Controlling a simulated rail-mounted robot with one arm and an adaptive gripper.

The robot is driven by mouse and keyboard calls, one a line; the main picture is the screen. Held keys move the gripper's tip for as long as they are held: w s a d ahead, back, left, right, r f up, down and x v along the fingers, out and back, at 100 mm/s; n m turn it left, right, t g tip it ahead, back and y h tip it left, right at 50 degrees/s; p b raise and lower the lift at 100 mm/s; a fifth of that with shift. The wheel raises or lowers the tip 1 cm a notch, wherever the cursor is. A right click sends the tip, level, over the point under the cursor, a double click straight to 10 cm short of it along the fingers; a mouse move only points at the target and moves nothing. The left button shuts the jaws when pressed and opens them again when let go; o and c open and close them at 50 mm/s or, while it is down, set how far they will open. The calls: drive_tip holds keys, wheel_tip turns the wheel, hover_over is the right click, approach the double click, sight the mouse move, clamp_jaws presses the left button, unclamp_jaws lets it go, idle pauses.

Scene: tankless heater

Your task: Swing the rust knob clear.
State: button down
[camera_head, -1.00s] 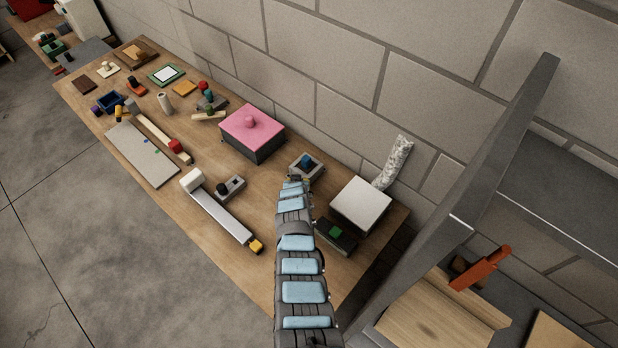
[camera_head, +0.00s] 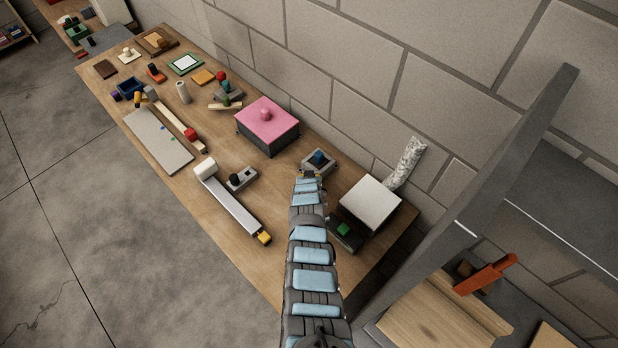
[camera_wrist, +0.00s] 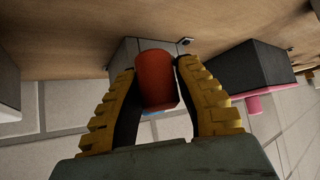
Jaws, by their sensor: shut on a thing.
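The rust knob (camera_wrist: 157,84), a short red-brown cylinder, sits between the two yellow ridged fingers of my gripper (camera_wrist: 154,74) in the wrist view. The fingers are shut on it. A grey block (camera_wrist: 128,52) shows just behind the knob, and a bit of blue shows past its lower end. In the head view my gripper (camera_head: 309,176) is at the near side of the small grey block (camera_head: 325,168) with a dark blue knob (camera_head: 318,157) on top. The rust knob is hidden there by my gripper and arm.
A dark box with a pink lid (camera_head: 267,122) stands left of my gripper; it also shows in the wrist view (camera_wrist: 250,75). A white-topped box (camera_head: 370,203) and a block with a green button (camera_head: 345,231) are to the right. The wall is close behind.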

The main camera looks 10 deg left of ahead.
drive_tip(key=shift+d, duration=0.25)
drive_tip(key=c, duration=0.9)
unclamp_jaws()
drive_tip(key=shift+c, duration=0.2)
drive_tip(key=shift+o, duration=0.7)
drive_tip(key=shift+d, duration=0.25)
drive_tip(key=shift+a, duration=0.2)
drive_tip(key=shift+s+a+r, duration=0.1)
drive_tip(key=shift+s, duration=0.1)
